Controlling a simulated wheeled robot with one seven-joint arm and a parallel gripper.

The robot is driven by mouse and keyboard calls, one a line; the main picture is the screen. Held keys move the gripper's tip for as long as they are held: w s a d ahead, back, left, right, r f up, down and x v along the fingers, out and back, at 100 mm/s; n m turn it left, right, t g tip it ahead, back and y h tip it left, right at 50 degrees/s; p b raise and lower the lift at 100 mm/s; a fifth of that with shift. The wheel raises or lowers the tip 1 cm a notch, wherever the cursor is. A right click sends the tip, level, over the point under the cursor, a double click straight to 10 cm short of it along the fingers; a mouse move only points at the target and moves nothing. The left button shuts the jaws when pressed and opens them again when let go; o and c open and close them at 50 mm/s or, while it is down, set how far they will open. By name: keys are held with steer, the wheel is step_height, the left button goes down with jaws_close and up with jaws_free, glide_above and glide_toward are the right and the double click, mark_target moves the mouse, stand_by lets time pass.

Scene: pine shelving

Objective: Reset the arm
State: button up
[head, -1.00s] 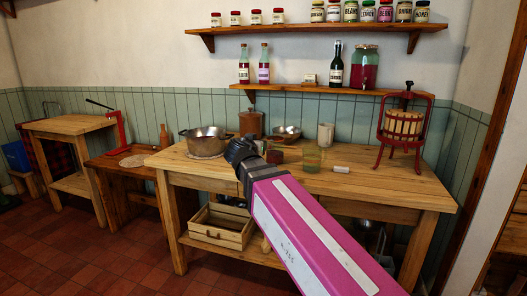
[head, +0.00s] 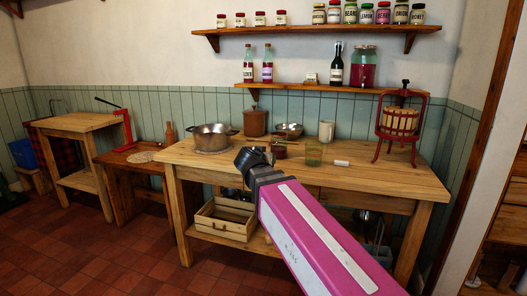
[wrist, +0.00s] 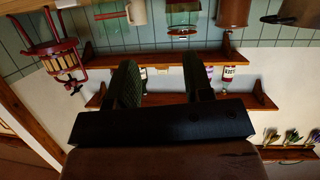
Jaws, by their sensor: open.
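My arm, pink with a white stripe, reaches up from the lower right of the head view toward the wooden worktable (head: 400,183). Its dark end is in front of the table's front edge; the fingers cannot be made out there. In the wrist view my gripper (wrist: 158,78) shows two dark fingers spread wide apart, with nothing between them. The wrist picture is upside down, with the wall shelves beyond the fingers.
On the table stand a metal pot (head: 211,138), a brown canister (head: 255,122), a green glass (head: 313,155), a white mug (head: 326,131) and a red fruit press (head: 400,122). A wooden crate (head: 224,218) sits on the lower shelf. Bottles stand on the wall shelf (head: 300,87).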

steer(key=s+d+f+n+g, duration=0.1)
steer(key=s+d+f+g, duration=0.15)
steer(key=d+f, duration=0.45)
steer(key=s+d+f+g, duration=0.1)
steer(key=d+f+g, duration=0.3)
steer(key=f, duration=0.7)
steer(key=s+d+f+n+g+y, duration=0.1)
steer(key=s+d+f+g+y, duration=0.1)
steer(key=s+f, duration=0.4)
steer(key=s+d+f+n+g+y, duration=0.1)
steer(key=s+d+f+g+y, duration=0.2)
steer(key=f, duration=0.8)
steer(key=s+d+g, duration=0.1)
steer(key=s+d, duration=0.1)
steer(key=s, duration=0.1)
steer(key=shift+f, duration=0.35)
